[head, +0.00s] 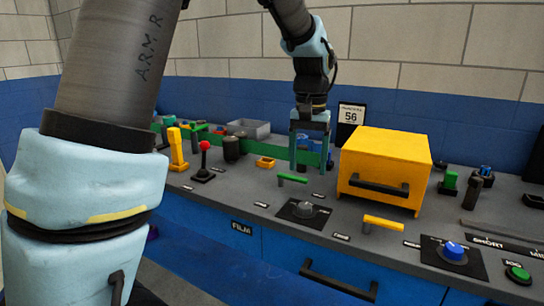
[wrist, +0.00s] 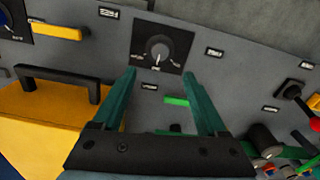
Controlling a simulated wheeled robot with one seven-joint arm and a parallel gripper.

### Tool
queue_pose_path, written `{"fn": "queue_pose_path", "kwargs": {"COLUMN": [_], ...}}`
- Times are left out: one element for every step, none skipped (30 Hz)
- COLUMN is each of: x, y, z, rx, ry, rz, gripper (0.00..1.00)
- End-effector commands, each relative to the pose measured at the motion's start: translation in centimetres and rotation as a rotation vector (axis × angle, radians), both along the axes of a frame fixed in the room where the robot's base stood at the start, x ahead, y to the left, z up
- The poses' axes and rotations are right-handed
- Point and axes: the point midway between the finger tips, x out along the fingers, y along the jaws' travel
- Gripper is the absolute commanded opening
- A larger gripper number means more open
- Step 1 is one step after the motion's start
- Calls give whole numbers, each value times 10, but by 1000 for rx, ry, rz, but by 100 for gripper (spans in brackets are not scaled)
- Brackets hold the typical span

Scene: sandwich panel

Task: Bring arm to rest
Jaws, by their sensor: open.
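My gripper (head: 308,158) hangs from my arm, pointing down above the counter in the head view. Its two teal fingers are apart with nothing between them. In the wrist view the open fingers (wrist: 163,95) frame a green handle (wrist: 176,101) and point toward a black plate with a grey dial (wrist: 158,47). In the head view the green handle (head: 292,178) lies just in front of the fingers and the grey dial (head: 305,209) nearer the counter's front. I cannot tell the exact height of the fingertips.
A yellow box (head: 385,165) with a black handle stands close right of my gripper. A red-knobbed lever (head: 205,158) and a yellow lever (head: 177,148) stand to the left. A yellow handle (head: 383,224), a blue knob (head: 453,250) and a sign reading 56 (head: 351,115) are also near.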

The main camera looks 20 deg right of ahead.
Motion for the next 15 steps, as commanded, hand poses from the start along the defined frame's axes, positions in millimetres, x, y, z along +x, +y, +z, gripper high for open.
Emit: {"fn": "queue_pose_path", "kwargs": {"x": [0,1,3,6,8,13,15,18,21,21,21,19,16,12,6], "y": [1,4,9,16,26,41,56,72,96,115,134,159,177,194,215], "z": [0,0,-1,-1,-2,-4,-5,-7,-11,-13,-16,-20,-23,-26,-29], "rx": [0,-1,-2,-4,-5,-9,-13,-16,-22,-26,-30,-36,-39,-42,-45], "ry": [0,-1,-2,-4,-6,-9,-13,-18,-25,-32,-37,-48,-56,-64,-73], "rz": [2,6,15,27,42,68,90,115,152,182,213,252,282,311,346], "gripper": [76,76,76,76,76,76,76,76,76,76,76,76,76,76,76]}}
